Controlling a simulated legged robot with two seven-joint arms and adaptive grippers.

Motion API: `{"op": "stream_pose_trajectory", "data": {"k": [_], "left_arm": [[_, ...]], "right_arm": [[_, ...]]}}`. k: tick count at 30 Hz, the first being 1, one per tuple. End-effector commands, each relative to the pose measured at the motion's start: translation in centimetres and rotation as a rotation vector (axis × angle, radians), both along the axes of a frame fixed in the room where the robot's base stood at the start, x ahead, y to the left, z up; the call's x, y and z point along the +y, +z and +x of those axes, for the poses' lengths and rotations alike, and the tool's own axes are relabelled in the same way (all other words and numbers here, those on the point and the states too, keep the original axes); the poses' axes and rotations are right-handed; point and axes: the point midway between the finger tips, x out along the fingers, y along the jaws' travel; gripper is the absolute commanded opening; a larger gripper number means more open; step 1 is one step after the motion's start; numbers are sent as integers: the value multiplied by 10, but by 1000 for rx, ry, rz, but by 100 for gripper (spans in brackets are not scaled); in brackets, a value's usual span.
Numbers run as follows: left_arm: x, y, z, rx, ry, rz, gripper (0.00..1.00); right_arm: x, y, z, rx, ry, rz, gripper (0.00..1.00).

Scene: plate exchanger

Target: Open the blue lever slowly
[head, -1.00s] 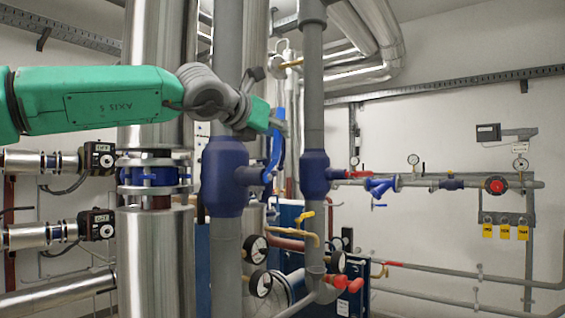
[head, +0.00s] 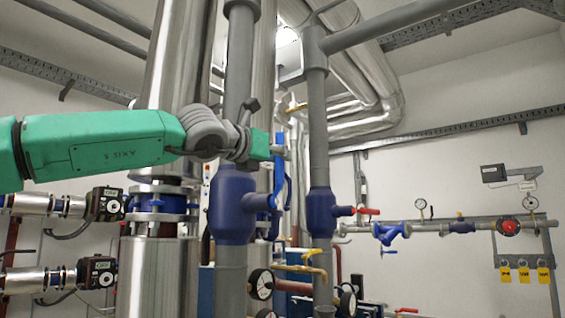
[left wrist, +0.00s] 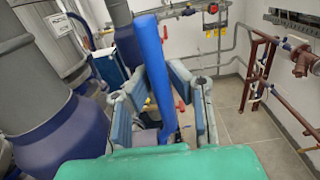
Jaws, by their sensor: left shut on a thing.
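The blue lever (head: 279,180) stands roughly upright on the right side of the large blue valve body (head: 232,205), which sits on a grey vertical pipe. My left gripper (head: 275,148), on the green arm coming in from the left, is shut on the lever's upper part. In the left wrist view the blue lever (left wrist: 155,70) runs between the two fingers of my left gripper (left wrist: 160,95). The valve body (left wrist: 65,135) shows there at the left. My right gripper is in neither view.
A second grey pipe with a blue valve (head: 320,212) and red handle (head: 367,211) stands just right of the lever. A yellow handle (head: 313,252) and gauges (head: 261,283) sit below. A thick silver pipe (head: 152,275) stands behind my left arm.

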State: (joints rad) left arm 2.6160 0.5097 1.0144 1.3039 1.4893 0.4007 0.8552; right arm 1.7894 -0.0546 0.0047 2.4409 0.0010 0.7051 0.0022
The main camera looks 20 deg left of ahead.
Motion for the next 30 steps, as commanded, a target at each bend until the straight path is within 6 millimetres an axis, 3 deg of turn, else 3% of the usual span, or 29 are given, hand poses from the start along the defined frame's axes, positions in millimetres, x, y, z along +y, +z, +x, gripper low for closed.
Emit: {"op": "stream_pose_trajectory", "data": {"k": [1,3,4,6,17,20,30], "left_arm": [[-3,-10,2,17,-2,7,0],[-3,-10,2,18,-2,7,0],[-3,-10,2,18,-2,7,17],[-3,-10,2,17,-2,6,35],[-1,-6,0,10,-2,5,35],[3,-5,-11,7,-3,6,35],[30,-7,-78,8,-2,3,35]], "right_arm": [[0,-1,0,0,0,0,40],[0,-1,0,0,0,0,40],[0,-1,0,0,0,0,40],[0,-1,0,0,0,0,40],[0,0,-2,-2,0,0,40],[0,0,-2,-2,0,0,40],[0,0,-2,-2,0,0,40]]}}
